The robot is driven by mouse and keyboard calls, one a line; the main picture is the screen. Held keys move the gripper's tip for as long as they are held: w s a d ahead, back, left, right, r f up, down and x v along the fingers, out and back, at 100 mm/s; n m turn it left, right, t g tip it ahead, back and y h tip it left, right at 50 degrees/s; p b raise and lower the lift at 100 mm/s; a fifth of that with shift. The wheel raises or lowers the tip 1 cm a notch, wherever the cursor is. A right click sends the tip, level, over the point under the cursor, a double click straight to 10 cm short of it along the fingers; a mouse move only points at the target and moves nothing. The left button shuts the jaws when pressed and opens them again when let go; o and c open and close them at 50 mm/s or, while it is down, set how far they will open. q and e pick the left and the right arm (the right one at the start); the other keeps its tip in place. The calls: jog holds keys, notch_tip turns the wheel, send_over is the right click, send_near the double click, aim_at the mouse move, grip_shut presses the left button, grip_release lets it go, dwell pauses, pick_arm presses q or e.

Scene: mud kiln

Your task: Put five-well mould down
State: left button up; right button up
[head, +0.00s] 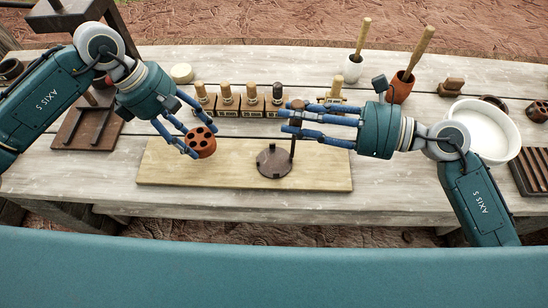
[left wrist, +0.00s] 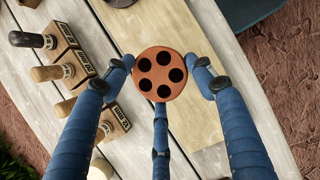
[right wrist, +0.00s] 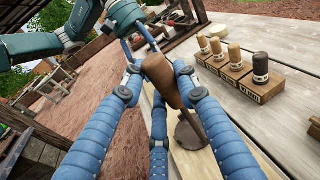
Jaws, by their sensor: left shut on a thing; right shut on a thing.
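The five-well mould (head: 202,142) is a short orange-brown clay cylinder with dark round holes in its face. My left gripper (head: 186,139) is shut on it over the left part of the pale wooden board (head: 215,172). The left wrist view shows the mould (left wrist: 161,74) between the blue fingers, its holes facing that camera. Whether it touches the board is unclear. My right gripper (head: 291,122) is shut on the upright handle of a dark disc-ended tool (head: 274,161) over the right half of the board. The right wrist view shows its brown handle (right wrist: 162,78) between the fingers.
Several wooden-handled stamps in labelled blocks (head: 250,108) stand behind the board. Pots with pestles (head: 398,88), a white bowl (head: 482,130) and a slatted rack (head: 532,172) are at the right. A brown wooden stand (head: 88,128) is at the left. The board's middle is clear.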

pick_arm(q)
jog(key=d, duration=1.1)
jog(key=s+d, duration=0.1)
jog(key=d, duration=0.5)
jog(key=shift+s+d, duration=0.1)
jog(key=shift+d, duration=0.25)
jog(key=shift+f, duration=1.75)
jog(key=o, duration=1.5)
jog(key=shift+f, duration=0.15)
jog(key=shift+c, duration=0.2)
jog(key=v, duration=1.2)
